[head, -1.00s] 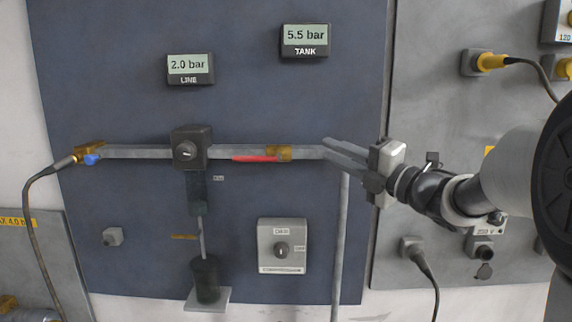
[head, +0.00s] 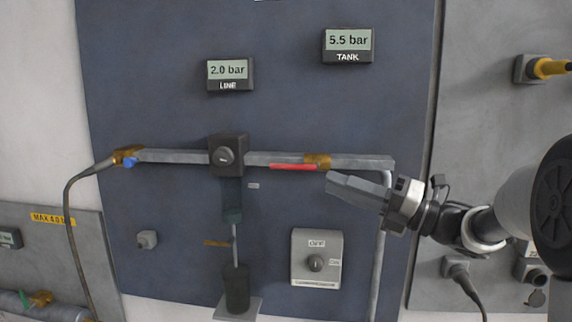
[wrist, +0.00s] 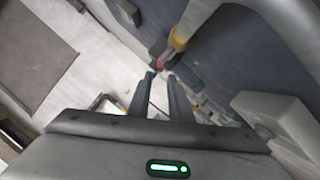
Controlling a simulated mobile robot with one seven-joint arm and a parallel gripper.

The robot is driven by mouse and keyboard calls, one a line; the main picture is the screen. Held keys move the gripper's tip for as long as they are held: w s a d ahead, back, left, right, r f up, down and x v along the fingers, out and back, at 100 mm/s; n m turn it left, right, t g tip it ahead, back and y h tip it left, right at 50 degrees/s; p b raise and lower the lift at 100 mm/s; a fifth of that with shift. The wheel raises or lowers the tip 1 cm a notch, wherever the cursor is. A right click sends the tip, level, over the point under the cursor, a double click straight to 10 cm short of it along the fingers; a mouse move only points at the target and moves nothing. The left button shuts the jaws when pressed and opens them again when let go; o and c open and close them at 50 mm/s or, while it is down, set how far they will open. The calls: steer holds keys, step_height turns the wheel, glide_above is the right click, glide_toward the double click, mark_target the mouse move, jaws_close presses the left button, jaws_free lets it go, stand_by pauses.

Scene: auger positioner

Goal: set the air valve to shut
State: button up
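The air valve is a brass body (head: 317,161) on the grey pipe, with a red lever (head: 293,167) lying along the pipe and pointing left. In the wrist view the brass body (wrist: 179,40) and part of the red lever (wrist: 158,48) show just beyond my fingertips. My gripper (head: 329,182) is just below and right of the lever in the head view, apart from it. In the wrist view my gripper (wrist: 161,76) has a gap between its fingers and nothing in it.
The line display (head: 229,75) reads 2.0 bar and the tank display (head: 348,46) reads 5.5 bar. A dark regulator (head: 228,156) sits on the pipe left of the lever. A compressor switch box (head: 317,258) is below.

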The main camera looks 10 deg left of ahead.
mark_target(296, 169)
steer(key=p+x, duration=0.1)
steer(key=x, duration=1.1)
steer(key=shift+w+a+p, duration=0.15)
steer(key=shift+a+p, duration=0.15)
steer(key=shift+p, duration=0.1)
jaws_close()
